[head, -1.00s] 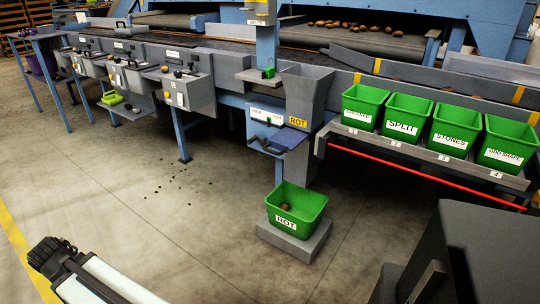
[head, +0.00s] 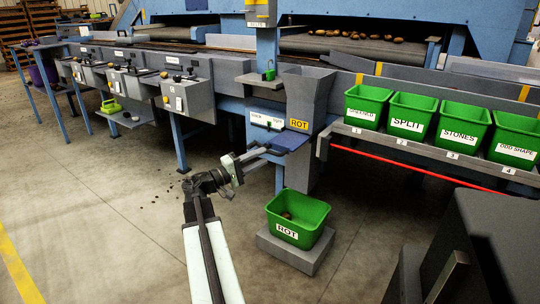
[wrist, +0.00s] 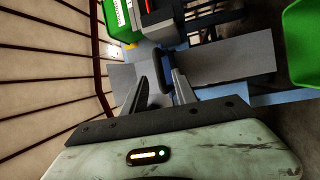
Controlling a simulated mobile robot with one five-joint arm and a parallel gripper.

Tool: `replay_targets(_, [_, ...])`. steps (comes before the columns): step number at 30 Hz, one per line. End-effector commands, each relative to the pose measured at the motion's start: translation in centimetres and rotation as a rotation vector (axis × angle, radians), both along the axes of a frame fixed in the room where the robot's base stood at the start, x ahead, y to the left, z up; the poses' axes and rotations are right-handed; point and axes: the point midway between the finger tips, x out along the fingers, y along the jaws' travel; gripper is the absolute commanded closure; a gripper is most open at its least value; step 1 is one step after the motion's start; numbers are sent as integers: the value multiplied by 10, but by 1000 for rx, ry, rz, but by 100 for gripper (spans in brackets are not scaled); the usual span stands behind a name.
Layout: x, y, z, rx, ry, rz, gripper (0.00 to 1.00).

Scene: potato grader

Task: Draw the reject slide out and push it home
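The reject slide (head: 288,141) is a blue plate low on the grey ROT chute (head: 304,100), below a white label plate (head: 266,122). My gripper (head: 262,151) is at the slide's front left side in the head view, close to its dark handle. The gripper hides most of the handle there, and touch cannot be told. In the wrist view my gripper's two fingers (wrist: 160,82) stand apart with a gap between them. A dark rounded bar (wrist: 156,63) lies just beyond the fingertips, in front of a grey plate. I see nothing clamped between the fingers.
A green ROT bin (head: 297,219) holding a potato stands on a grey block (head: 294,251) below the chute. Several green bins (head: 411,115) stand on a shelf (head: 420,153) at right. Grey control boxes (head: 188,97) line the left.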

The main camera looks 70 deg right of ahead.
Motion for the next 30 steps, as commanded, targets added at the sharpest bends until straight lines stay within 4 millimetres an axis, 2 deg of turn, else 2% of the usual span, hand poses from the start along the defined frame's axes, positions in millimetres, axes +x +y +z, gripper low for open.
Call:
replay_targets(3, [-14,-19,6,0,0,-3,66])
replay_targets(7, [-25,-33,8,1,-1,-1,66])
replay_targets(17, [-30,-39,8,2,-1,1,66])
replay_targets(18, [-30,-39,8,2,-1,0,69])
replay_targets(21, [-30,-39,8,2,-1,0,97])
replay_targets(22, [-30,-39,8,2,-1,0,100])
replay_targets(30, [-30,-39,8,2,-1,0,100])
